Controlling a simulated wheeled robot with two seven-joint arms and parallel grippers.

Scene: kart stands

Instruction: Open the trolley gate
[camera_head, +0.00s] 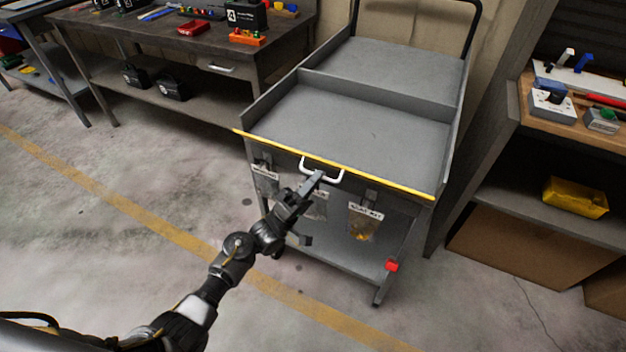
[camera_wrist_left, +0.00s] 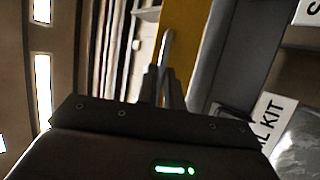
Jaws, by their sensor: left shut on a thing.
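The grey trolley (camera_head: 375,118) stands in the middle of the head view, its upper tray empty. Its gate, with a yellow top edge (camera_head: 385,182), runs across the near side. A white handle (camera_head: 336,178) sits on the gate's outer face just below that edge. My left gripper (camera_head: 318,178) is shut on the handle. In the left wrist view the closed fingers (camera_wrist_left: 165,88) meet the pale handle (camera_wrist_left: 166,46), with the yellow edge (camera_wrist_left: 187,40) behind. The fingers hide part of the handle. My right gripper is not in view.
Labelled bags, one marked as a kit (camera_head: 363,220), hang on the trolley's near side. A workbench (camera_head: 150,42) with tools stands at the left, and a shelf (camera_head: 540,205) with a yellow bin (camera_head: 575,197) stands close on the right. The floor in front is clear.

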